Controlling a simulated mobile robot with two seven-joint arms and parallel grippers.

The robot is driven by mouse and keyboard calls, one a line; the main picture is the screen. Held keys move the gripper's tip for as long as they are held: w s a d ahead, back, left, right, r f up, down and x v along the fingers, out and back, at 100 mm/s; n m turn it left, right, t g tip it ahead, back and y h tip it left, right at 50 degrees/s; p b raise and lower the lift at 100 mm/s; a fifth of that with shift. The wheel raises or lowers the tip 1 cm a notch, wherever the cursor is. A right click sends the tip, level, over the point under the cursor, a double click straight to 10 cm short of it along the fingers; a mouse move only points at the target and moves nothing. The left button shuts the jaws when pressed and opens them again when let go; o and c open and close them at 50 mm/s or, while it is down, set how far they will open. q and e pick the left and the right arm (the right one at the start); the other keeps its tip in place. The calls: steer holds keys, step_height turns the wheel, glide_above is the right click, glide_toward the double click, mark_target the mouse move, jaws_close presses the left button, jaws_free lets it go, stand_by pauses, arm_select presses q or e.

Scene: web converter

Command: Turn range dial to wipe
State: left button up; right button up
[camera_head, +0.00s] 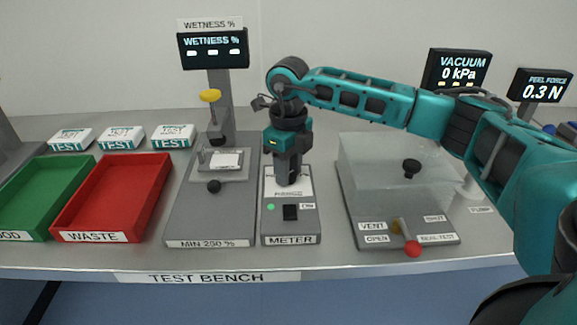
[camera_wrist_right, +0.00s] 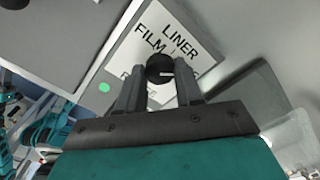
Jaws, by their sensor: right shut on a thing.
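The meter (camera_head: 308,226) is a grey box on the test bench with a white label plate. The black range dial (camera_wrist_right: 160,68) shows in the right wrist view on that plate, with a small white mark on its face. The words LINER and FILM are readable on the plate; other lettering is partly hidden by the fingers. My right gripper (camera_head: 288,180) points down over the meter, and its fingers (camera_wrist_right: 159,90) are shut on the dial, one on each side. In the head view the gripper hides the dial. My left gripper is not in view.
The wetness stand (camera_head: 182,222), with a black knob and yellow-topped post, is close left of the meter. The clear-covered vacuum box (camera_head: 365,215) with a red-tipped lever (camera_head: 412,248) is to the right. Red (camera_head: 62,222) and green trays are farther left.

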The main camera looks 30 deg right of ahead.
steer(key=shift+m, duration=1)
steer(key=o, duration=1)
steer(key=shift+o, duration=0.2)
step_height(320, 180, up, 13)
